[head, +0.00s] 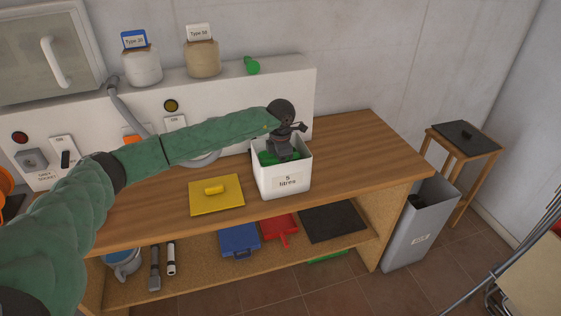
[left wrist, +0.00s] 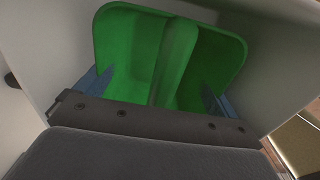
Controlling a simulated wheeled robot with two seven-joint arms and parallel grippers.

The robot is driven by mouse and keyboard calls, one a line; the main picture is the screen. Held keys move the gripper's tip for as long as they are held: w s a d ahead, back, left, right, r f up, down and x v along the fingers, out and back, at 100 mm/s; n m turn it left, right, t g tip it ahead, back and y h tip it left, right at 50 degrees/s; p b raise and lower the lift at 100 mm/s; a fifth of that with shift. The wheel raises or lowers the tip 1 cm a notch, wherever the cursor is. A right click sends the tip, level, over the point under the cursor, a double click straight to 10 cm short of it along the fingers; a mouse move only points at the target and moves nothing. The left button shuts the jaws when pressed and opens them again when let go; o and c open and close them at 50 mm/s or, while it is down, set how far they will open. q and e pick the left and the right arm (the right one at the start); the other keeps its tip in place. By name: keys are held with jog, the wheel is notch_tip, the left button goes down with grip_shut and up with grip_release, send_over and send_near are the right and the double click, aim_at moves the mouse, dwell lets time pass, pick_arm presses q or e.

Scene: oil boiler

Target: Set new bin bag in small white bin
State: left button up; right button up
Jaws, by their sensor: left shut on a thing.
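A small white open-topped bin (head: 266,183), labelled "5 litres", stands upright on the wooden workbench. My left gripper (head: 280,154) reaches down into its mouth from above. It is shut on a green object (head: 267,158) inside the bin. In the left wrist view, the green object (left wrist: 118,48) is a rounded-corner piece with a raised ridge down its middle. The blue fingertips of the gripper (left wrist: 160,92) lie on either side, partly hidden. I cannot tell whether the green object is a bag. My right gripper is out of view.
A yellow lid-like plate (head: 228,199) lies left of the bin on the bench (head: 350,150). Blue (head: 238,243) and red (head: 284,231) pieces lie on the shelf below. A tall grey bin (head: 425,215) and a stool (head: 462,140) stand right. The bench right of the white bin is clear.

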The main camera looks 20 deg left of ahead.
pick_arm(q)
jog(key=shift+f, duration=0.15)
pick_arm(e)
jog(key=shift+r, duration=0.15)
pick_arm(q)
jog(key=o, duration=0.6)
jog(key=shift+o, duration=0.2)
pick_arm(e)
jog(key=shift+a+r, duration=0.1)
pick_arm(q)
jog(key=shift+r, duration=0.4)
jog(key=shift+r+b, duration=0.35)
notch_tip(320, 180, up, 10)
jog(key=b, duration=0.3)
jog(key=shift+f, duration=0.2)
jog(key=shift+r, duration=0.6)
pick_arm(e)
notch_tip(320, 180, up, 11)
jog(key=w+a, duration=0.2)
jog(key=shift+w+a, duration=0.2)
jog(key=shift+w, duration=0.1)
